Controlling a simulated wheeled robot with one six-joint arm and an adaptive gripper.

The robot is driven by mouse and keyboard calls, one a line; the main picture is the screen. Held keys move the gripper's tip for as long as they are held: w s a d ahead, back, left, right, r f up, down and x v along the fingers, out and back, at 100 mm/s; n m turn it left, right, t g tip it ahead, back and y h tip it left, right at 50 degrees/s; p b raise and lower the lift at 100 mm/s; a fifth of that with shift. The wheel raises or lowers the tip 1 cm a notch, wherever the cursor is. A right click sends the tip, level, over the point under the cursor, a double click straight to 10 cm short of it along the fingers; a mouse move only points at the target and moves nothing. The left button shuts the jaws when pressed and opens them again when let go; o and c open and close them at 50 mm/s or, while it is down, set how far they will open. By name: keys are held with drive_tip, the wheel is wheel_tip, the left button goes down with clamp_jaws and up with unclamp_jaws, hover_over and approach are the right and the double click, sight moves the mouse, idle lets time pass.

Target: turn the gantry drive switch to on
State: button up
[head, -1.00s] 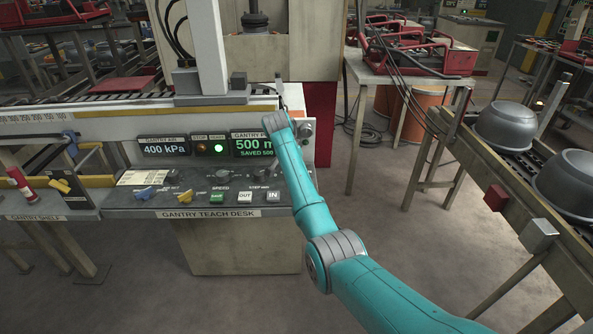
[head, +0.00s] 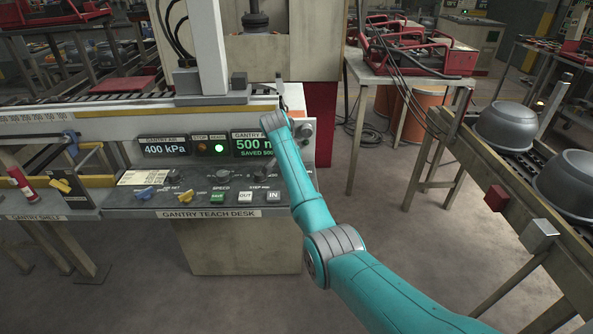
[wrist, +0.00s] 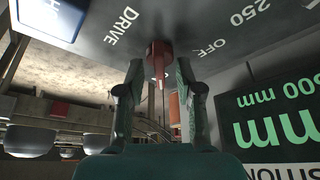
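The gantry drive switch is a red knob (wrist: 158,58) on a grey panel in the wrist view, which sees it upside down. The word DRIVE is at its left and OFF at its right; no ON mark can be read. My gripper (wrist: 159,72) is open, with one finger on each side of the red knob. Narrow gaps seem to show between the fingertips and the knob; contact cannot be made out. In the head view my arm reaches the right end of the gantry teach desk (head: 190,213) and hides the switch and gripper.
The green position display (wrist: 275,115) is close to the right finger in the wrist view. In the head view the desk carries several knobs and buttons. A conveyor with grey pots (head: 505,127) stands at right. The floor between is open.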

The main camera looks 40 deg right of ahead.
drive_tip(key=v, duration=1.2)
idle(0.5)
